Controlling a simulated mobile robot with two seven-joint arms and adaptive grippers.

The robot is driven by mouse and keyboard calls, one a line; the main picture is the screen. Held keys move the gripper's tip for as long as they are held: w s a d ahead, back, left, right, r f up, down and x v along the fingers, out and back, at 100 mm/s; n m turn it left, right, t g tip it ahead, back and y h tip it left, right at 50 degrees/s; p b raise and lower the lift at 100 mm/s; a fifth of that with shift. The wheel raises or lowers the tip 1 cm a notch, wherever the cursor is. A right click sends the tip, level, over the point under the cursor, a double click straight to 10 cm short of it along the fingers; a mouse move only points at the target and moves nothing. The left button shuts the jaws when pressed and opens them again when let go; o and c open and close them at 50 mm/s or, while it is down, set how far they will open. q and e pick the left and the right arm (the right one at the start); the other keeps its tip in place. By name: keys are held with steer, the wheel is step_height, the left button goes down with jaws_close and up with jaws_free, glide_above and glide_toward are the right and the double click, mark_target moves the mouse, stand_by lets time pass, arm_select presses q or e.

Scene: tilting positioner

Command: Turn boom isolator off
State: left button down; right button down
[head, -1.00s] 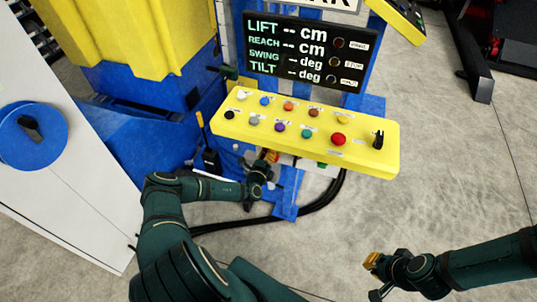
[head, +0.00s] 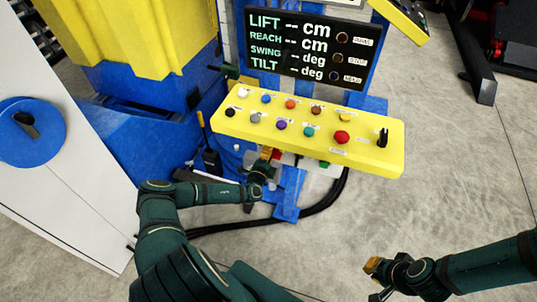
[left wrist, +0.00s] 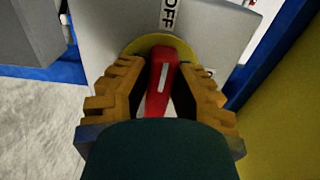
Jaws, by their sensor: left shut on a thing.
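The red isolator handle (left wrist: 161,88) sits on a yellow round plate (left wrist: 150,43) in the left wrist view. It has a white line and points up toward the "OFF" label (left wrist: 171,14), leaning slightly right. My left gripper (left wrist: 161,85) has its orange fingers on both sides of the handle and is shut on it. In the head view my left gripper (head: 268,160) is just under the yellow button console (head: 360,158), which hides much of the isolator. My right gripper (head: 373,267) is low at the right, over the floor; its finger opening is unclear.
The black display (head: 300,48) above the console shows dashes for lift, reach, swing and tilt. A white cabinet (head: 60,165) with a blue round switch (head: 28,130) stands at left. Black cables (head: 325,207) curve below the console. Open floor lies at right.

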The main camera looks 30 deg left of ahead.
arm_select(q)
steer(key=shift+w+r, duration=0.1)
stand_by(0.4)
steer(key=c, duration=0.8)
jaws_free()
steer(key=v, duration=1.2)
